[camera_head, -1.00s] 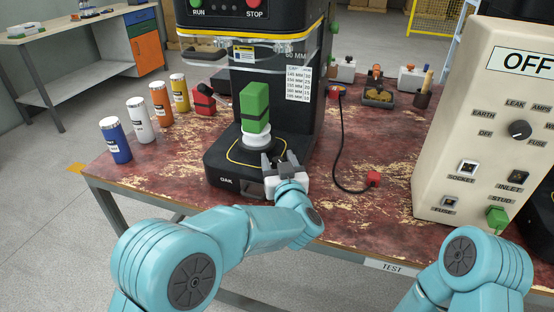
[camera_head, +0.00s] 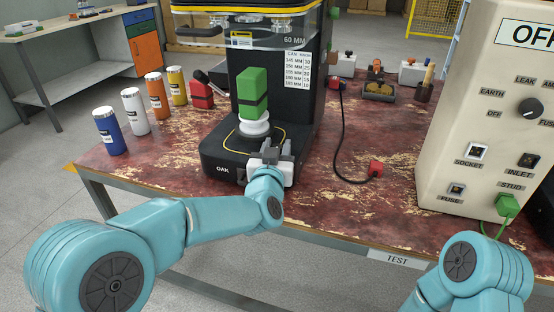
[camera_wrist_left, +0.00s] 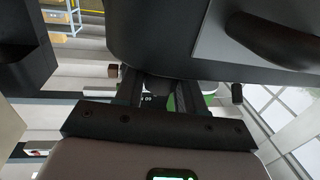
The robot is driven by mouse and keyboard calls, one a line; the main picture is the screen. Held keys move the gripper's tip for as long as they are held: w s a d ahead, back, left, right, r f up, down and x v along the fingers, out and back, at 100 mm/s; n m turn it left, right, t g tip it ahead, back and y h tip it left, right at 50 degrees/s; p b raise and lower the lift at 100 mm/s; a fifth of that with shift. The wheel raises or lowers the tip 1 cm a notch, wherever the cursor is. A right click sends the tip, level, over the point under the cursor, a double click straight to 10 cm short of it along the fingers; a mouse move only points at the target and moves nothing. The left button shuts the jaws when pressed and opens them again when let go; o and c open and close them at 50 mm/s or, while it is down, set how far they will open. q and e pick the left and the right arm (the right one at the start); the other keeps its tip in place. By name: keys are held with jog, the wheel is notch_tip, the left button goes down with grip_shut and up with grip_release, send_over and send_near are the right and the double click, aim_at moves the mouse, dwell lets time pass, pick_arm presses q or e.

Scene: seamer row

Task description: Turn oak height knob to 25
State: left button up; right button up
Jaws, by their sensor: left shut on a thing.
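The oak seamer, a black machine with an OAK label on its base (camera_head: 222,170), stands on the worn red table. A green block with a dark band (camera_head: 252,92) is on its round white plate (camera_head: 254,129). My left gripper (camera_head: 275,149) is at the right part of the base's front, shut on the oak height knob. The knob is hidden behind the fingers, so its setting cannot be read. In the left wrist view, the gripper's dark fingers (camera_wrist_left: 160,88) reach up to the machine's dark body, with small pale marks between them. My right gripper is out of view.
A can chart (camera_head: 298,69) is on the machine's column. Several coloured cans, one blue (camera_head: 109,131), stand to the left. A black cable runs to a red plug (camera_head: 375,168) on the right. A beige test box (camera_head: 480,110) stands at far right.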

pick_arm(q)
jog(key=m+h+b, duration=0.1)
jog(key=m+g+h+b, duration=0.1)
jog(key=h+b, duration=0.1)
jog(key=shift+a+f+h, duration=0.1)
jog(key=shift+f+h, duration=0.2)
jog(key=shift+f, duration=0.05)
jog(key=shift+r+m+h, duration=0.1)
jog(key=shift+m+h, duration=0.4)
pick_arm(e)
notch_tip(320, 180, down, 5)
pick_arm(q)
jog(key=shift+r+m+g+h, duration=0.1)
jog(key=shift+m+g+h, duration=0.2)
jog(key=shift+g+h, duration=0.1)
jog(key=shift+w+r+m+g+h, duration=0.1)
jog(key=shift+r+m+g+h, duration=0.15)
jog(key=shift+m+h, duration=0.2)
jog(key=m+g+h+p, duration=0.5)
jog(key=h+p, duration=0.1)
jog(key=p, duration=0.8)
jog(key=shift+r+g, duration=0.1)
jog(key=shift+g, duration=0.25)
jog(key=shift+m+g+p, duration=0.25)
jog(key=shift+g+p, duration=0.05)
jog(key=shift+p, duration=0.15)
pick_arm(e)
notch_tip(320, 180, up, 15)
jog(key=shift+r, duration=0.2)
